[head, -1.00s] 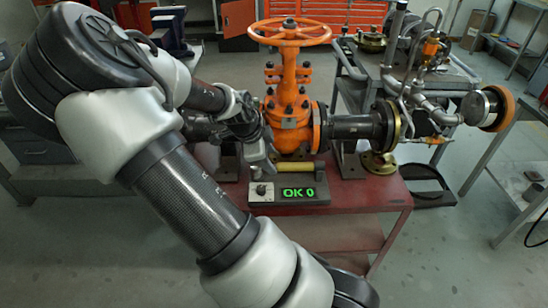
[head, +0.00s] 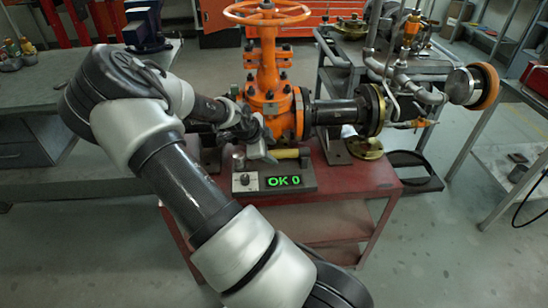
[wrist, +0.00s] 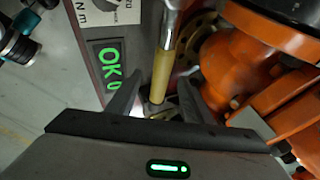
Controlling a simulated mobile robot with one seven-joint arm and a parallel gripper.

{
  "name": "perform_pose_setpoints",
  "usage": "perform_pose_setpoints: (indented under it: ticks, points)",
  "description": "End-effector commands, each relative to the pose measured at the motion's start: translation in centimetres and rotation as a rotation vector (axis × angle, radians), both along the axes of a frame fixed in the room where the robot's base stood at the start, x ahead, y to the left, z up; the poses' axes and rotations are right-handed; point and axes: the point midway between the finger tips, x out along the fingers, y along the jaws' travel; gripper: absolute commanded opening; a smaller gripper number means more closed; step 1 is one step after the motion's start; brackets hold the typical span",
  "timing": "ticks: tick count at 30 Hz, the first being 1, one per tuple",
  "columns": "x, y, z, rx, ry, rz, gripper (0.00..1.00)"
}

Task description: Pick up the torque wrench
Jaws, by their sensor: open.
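The torque wrench, seen as a long tool with a yellow handle (head: 292,153) and a silver shaft, lies behind the display box on the red cart. In the wrist view its handle (wrist: 163,75) runs upward into the bright shaft. My gripper (head: 262,142) is above and beside the handle, in front of the orange valve body. In the wrist view my gripper (wrist: 160,86) has its two black fingers apart, one on each side of the lower end of the handle. I cannot tell whether either finger touches it.
The orange gate valve (head: 268,65) with its handwheel stands close behind the handle, to the right in the wrist view. The red cart (head: 335,190) has bare top to the right.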

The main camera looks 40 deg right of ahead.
Motion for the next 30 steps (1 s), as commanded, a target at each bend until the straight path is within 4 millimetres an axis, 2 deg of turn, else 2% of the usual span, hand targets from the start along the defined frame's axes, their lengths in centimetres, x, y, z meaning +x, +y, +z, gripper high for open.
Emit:
perform_pose_setpoints:
  ticks: [9, 19, 20, 27, 30]
  points:
    - [1.1, -2.2, -3.8, 0.001, 0.001, -0.002, 0.47]
    - [1.3, -2.6, -4.2, 0.001, 0.001, 0.000, 0.47]
    - [1.3, -2.6, -4.2, 0.001, 0.001, 0.000, 0.43]
    - [1.3, -2.6, -4.2, 0.001, 0.001, 0.000, 0.03]
    - [1.3, -2.6, -4.2, 0.001, 0.001, 0.000, 0.00]
